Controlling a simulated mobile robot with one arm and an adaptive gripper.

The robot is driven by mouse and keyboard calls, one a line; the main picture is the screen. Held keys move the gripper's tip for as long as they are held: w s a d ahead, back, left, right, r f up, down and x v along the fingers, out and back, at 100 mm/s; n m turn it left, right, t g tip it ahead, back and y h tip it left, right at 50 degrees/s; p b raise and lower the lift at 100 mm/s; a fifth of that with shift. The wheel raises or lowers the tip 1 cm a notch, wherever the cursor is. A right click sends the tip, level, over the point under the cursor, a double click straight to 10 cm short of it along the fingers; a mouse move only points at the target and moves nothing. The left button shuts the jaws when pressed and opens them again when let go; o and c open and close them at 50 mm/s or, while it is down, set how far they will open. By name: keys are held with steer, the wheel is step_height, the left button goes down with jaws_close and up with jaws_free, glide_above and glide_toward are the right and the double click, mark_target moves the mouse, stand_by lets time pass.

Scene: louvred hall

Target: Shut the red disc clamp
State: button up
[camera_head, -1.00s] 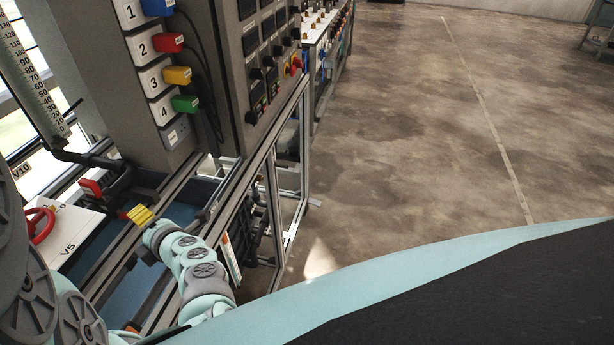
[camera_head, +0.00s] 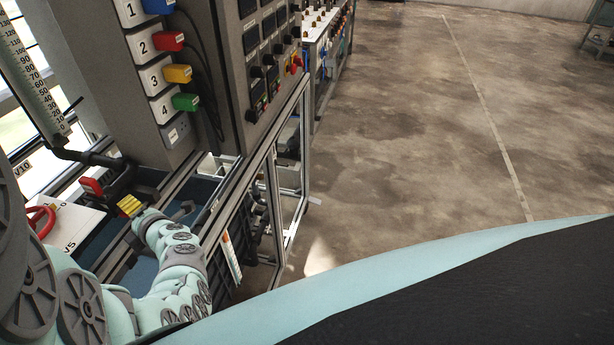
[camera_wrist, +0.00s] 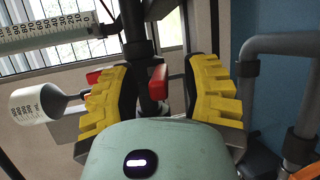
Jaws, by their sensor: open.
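A red tab (camera_wrist: 157,80) stands on a dark vertical pipe in the wrist view, in the gap between my fingers. A second red piece (camera_wrist: 94,77) shows partly behind the left finger. In the head view a red block (camera_head: 91,187) sits on the dark pipework at left, and a red ring handle (camera_head: 41,221) on a white box marked V5. I cannot tell for sure which is the disc clamp. My gripper (camera_head: 130,206) has yellow ribbed fingers, open and empty, close to the pipework. In the wrist view my gripper (camera_wrist: 160,76) straddles the pipe; contact cannot be told.
A grey cabinet (camera_head: 246,130) with numbered coloured plugs stands behind the gripper. A metal frame (camera_head: 290,200) runs to its right. A graduated tube (camera_wrist: 50,38) and a white graduated cup (camera_wrist: 38,104) are at left in the wrist view; a grey pipe (camera_wrist: 248,95) is at right.

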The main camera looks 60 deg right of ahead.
jaws_close()
stand_by(0.3)
steer(key=r+g+p, duration=0.1)
steer(key=p, duration=0.3)
steer(key=shift+a+r, duration=0.15)
steer(key=shift+r, duration=0.15)
steer(key=g+p, duration=0.1)
steer(key=p, duration=0.1)
steer(key=r+n+g+p, duration=0.1)
steer(key=p, duration=0.2)
steer(key=shift+w, duration=0.2)
steer(key=shift+g+h+p, duration=0.4)
steer(key=shift+g+p, duration=0.15)
steer(key=shift+g, duration=0.05)
steer(key=shift+f, duration=0.1)
